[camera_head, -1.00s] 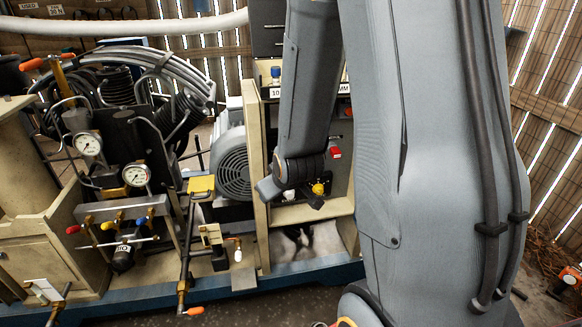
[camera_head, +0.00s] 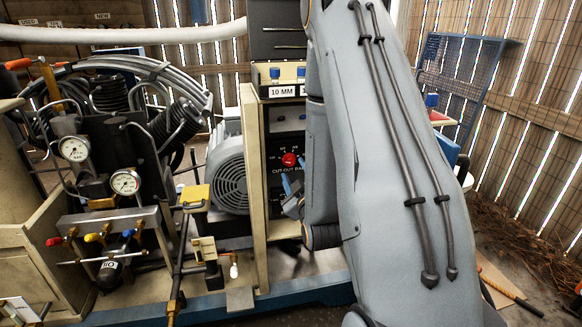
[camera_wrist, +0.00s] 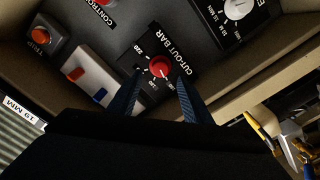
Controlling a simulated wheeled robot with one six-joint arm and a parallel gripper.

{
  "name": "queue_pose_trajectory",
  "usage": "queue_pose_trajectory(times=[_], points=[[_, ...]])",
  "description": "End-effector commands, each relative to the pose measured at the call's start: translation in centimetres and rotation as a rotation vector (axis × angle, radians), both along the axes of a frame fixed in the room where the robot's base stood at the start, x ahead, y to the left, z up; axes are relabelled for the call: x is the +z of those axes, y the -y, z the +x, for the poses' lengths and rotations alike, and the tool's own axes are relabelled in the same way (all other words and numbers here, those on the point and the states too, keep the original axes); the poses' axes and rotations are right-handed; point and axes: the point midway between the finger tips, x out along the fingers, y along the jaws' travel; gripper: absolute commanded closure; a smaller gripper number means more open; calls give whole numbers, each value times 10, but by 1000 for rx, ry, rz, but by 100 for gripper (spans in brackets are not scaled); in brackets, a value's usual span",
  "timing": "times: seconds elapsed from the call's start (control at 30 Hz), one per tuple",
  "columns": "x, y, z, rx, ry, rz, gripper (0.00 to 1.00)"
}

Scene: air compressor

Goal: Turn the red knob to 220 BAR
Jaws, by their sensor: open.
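The red knob (camera_wrist: 160,67) sits on a black dial plate lettered CUT-OUT BAR. In the wrist view a 220 mark shows at the plate's upper left; other marks are too small to read surely. I cannot tell which mark the knob points to. The knob also shows in the head view (camera_head: 289,159) on the dark panel, just left of my arm. My gripper (camera_wrist: 160,77) is open, its two blue fingers apart on either side of the knob's near side in the picture. I cannot tell whether they touch it. In the head view the fingers are just below the knob.
In the wrist view a white dial (camera_wrist: 237,9) is at upper right, a TRIP button (camera_wrist: 42,36) at left, and a switch block (camera_wrist: 88,78) with orange and blue rockers beside the knob's plate. A cream cabinet wall (camera_head: 254,190) stands left of the panel.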

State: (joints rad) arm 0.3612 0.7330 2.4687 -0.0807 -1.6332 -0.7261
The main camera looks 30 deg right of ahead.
Motion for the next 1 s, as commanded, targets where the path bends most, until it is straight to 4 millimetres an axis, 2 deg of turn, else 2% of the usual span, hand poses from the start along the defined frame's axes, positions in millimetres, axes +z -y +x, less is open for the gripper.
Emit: queue_pose_trajectory(times=[0.1, 0.3, 0.67, 0.7, 0.77, 0.93, 1.0], points=[[0, 5, 19, 1, 1, 1, 55], [0, 12, 41, 1, 0, 1, 55], [-1, 14, 48, 0, -2, 2, 55], [-1, 13, 48, 0, -2, 2, 57], [-1, 13, 48, 0, -2, 2, 67], [-1, 13, 48, 0, -2, 2, 96], [-1, 13, 48, 1, -3, 3, 96]])
